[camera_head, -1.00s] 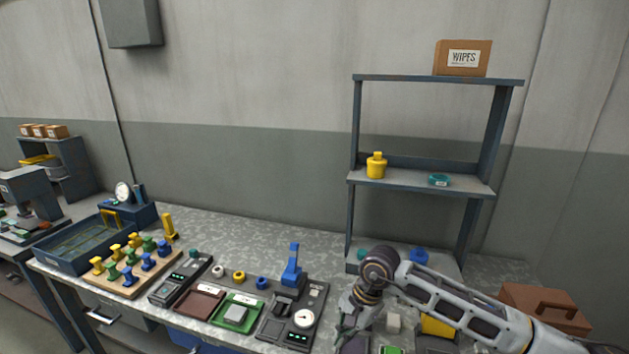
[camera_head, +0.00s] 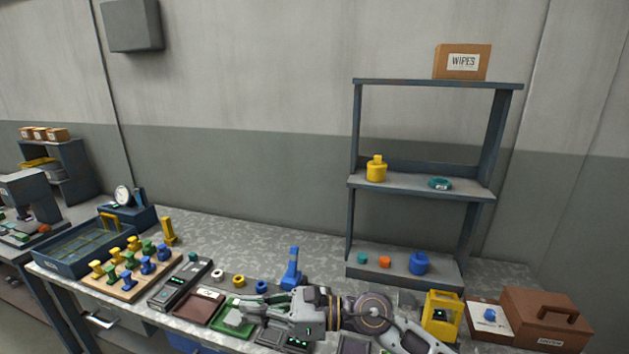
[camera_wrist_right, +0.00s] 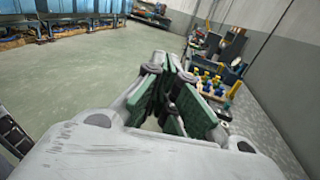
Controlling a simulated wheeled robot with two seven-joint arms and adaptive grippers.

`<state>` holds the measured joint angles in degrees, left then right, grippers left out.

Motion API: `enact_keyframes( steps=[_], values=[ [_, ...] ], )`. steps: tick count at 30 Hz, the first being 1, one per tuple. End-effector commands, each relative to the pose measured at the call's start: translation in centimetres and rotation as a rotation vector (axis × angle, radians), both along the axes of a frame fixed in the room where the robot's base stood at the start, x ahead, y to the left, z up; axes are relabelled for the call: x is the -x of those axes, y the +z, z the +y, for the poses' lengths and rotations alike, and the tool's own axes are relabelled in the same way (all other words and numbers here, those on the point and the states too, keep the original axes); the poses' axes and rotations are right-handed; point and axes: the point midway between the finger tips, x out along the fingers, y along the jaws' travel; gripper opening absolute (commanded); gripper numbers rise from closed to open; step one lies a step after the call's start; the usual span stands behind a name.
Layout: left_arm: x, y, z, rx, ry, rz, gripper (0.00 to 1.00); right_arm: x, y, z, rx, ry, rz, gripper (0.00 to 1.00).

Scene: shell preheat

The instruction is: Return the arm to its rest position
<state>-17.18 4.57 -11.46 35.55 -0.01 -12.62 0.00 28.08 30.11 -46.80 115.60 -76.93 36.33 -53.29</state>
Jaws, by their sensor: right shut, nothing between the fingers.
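My right arm reaches in from the lower right in the head view. My left gripper is in neither view.
A peg board (camera_head: 128,281), blue tray (camera_head: 75,262) and blue upright tool (camera_head: 291,270) stand on the bench. The shelf rack (camera_head: 418,186) stands behind my arm. A yellow frame (camera_head: 441,315) and brown case (camera_head: 545,318) are to the right.

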Motion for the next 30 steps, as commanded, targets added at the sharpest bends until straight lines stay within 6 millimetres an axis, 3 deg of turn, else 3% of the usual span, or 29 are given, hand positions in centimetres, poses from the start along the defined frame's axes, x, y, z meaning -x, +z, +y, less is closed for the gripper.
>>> enact_keyframes(
  steps=[9,16,23,30],
  values=[
    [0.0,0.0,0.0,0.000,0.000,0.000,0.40,-2.6,5.9,-1.9,-0.361,-0.182,0.322,0.00],
    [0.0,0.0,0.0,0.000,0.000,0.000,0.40,-5.4,8.1,-5.4,-0.607,-0.317,0.571,0.00],
    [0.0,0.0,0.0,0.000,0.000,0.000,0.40,-8.3,8.0,-10.0,-0.845,-0.455,0.831,0.00],
    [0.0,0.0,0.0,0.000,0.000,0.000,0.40,-10.7,5.5,-15.5,-1.082,-0.607,1.106,0.00]
  ],
)
